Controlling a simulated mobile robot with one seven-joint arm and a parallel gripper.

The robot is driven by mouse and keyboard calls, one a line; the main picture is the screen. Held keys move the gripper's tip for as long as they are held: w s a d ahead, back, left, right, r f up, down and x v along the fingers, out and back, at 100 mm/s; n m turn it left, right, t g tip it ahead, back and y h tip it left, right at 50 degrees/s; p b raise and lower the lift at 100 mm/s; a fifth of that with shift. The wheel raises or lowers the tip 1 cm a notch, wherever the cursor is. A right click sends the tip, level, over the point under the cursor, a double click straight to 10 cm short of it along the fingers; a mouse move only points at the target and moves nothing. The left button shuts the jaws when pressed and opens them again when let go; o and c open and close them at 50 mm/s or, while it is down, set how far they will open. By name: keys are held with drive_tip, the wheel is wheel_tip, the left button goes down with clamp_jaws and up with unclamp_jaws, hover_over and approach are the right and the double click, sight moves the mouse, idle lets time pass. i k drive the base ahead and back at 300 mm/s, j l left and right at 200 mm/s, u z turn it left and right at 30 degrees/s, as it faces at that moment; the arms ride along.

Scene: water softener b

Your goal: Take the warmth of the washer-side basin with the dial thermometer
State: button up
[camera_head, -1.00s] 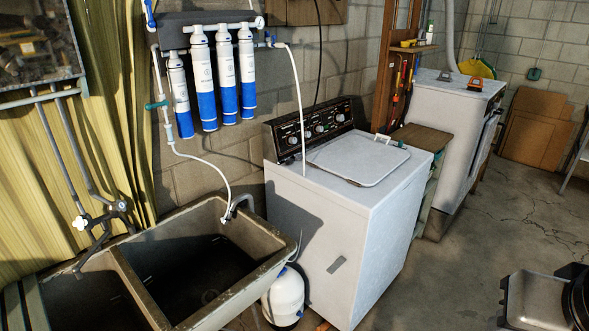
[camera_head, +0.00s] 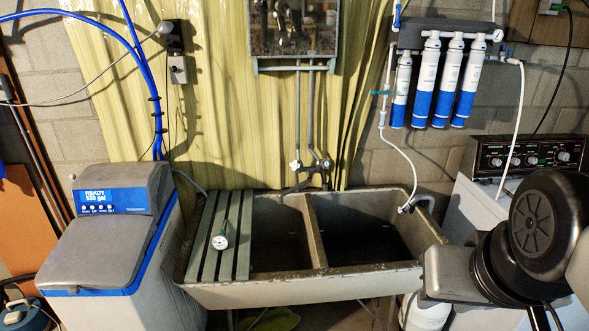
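The dial thermometer (camera_head: 219,242) has a small round white face and a thin stem, and lies on the green slatted board (camera_head: 239,262) over the left end of the double sink. The washer-side basin (camera_head: 441,241) is the right one, beside the white washer (camera_head: 463,212). Its inside is dark, and I cannot tell how much water it holds. A white hose ends in a curved spout (camera_head: 405,208) at its back right rim. Links of my arm show at the lower right, in front of the washer and the basin's right corner. My gripper's fingers are not visible.
The left basin (camera_head: 278,232) is partly covered by the board. A grey softener (camera_head: 110,235) with a blue panel stands left of the sink. Pipes with a valve (camera_head: 310,168) hang behind the sink. Filter cartridges (camera_head: 447,80) are on the wall at right.

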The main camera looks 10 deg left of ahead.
sight(220, 242)
drive_tip(key=u, duration=1.25)
drive_tip(key=l+z, duration=0.2)
drive_tip(key=z, duration=1)
drive_tip(key=u, duration=1.3)
drive_tip(key=i+l+u, duration=0.25)
drive_tip(key=u, duration=0.25)
drive_tip(key=i+l+u, duration=0.15)
drive_tip(key=l+u, duration=0.3)
drive_tip(key=i+l+u, duration=0.15)
drive_tip(key=l+u, duration=0.2)
drive_tip(key=u, duration=0.15)
